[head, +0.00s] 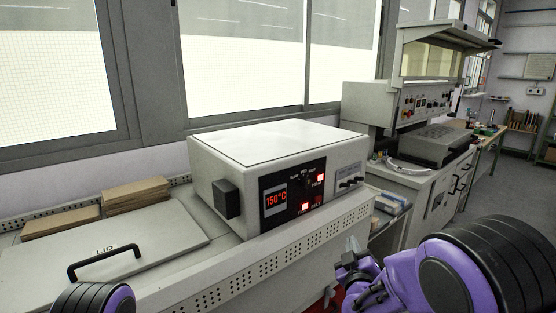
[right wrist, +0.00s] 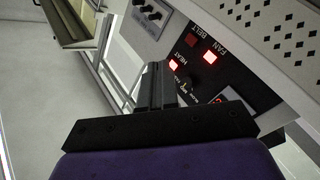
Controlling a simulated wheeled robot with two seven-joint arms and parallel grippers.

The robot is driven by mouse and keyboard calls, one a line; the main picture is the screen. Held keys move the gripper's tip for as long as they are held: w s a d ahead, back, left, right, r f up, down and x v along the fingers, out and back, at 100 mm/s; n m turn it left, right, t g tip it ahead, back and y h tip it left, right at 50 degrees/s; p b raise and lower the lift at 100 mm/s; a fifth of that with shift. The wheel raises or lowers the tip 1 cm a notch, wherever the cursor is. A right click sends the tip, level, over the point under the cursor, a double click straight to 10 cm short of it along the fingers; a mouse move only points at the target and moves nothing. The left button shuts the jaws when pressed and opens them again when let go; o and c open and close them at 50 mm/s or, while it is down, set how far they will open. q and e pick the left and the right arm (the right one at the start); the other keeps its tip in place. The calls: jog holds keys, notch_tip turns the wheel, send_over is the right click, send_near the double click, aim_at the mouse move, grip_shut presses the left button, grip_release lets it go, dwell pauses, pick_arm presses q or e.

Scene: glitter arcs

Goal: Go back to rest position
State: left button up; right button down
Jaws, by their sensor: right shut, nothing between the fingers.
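My right gripper (head: 350,250) is shut and empty in the head view, held in front of the white control box (head: 285,140) at its lower right. In the right wrist view the closed fingers (right wrist: 154,75) point toward the box's dark panel (right wrist: 205,60), with a gap I cannot judge. The panel has a red 150°C display (head: 276,201) and lit red switches; the HEAT (right wrist: 175,64) and FAN (right wrist: 210,57) switches glow in the wrist view, while the BELT switch (right wrist: 189,42) looks dimmer. Of my left arm, only a purple and black part shows at the bottom left; its gripper is out of view.
A grey lid with a black handle (head: 104,261) lies left of the box, near stacked brown boards (head: 137,195). A perforated rail (head: 240,286) runs along the bench front. Another grey machine (head: 420,110) stands at the right. Floor is open at far right.

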jog(key=s+d+f+m+g+b, duration=0.1)
jog(key=s+d+f+m+g, duration=0.15)
jog(key=s+f, duration=0.45)
jog(key=s+d+f+m+g+b, duration=0.1)
jog(key=s+d+f+m+g, duration=0.25)
jog(key=f, duration=0.65)
jog(key=s+d+f+m+g+b, duration=0.1)
jog(key=s+f+m+g, duration=0.1)
jog(key=s+f+m, duration=0.4)
jog(key=s+d+f+g+b, duration=0.1)
jog(key=s+f+g, duration=0.1)
jog(key=s+f, duration=0.3)
jog(key=s+d+f+g, duration=0.1)
jog(key=s+f, duration=0.4)
jog(key=s, duration=0.8)
jog(key=s+d+f+g+h+b, duration=0.1)
jog(key=s+f+g, duration=0.3)
jog(key=s, duration=0.5)
jog(key=shift+d+f+m+b, duration=0.15)
jog(key=shift+f+m+b, duration=0.2)
jog(key=shift+f, duration=0.6)
jog(key=shift+w, duration=0.1)
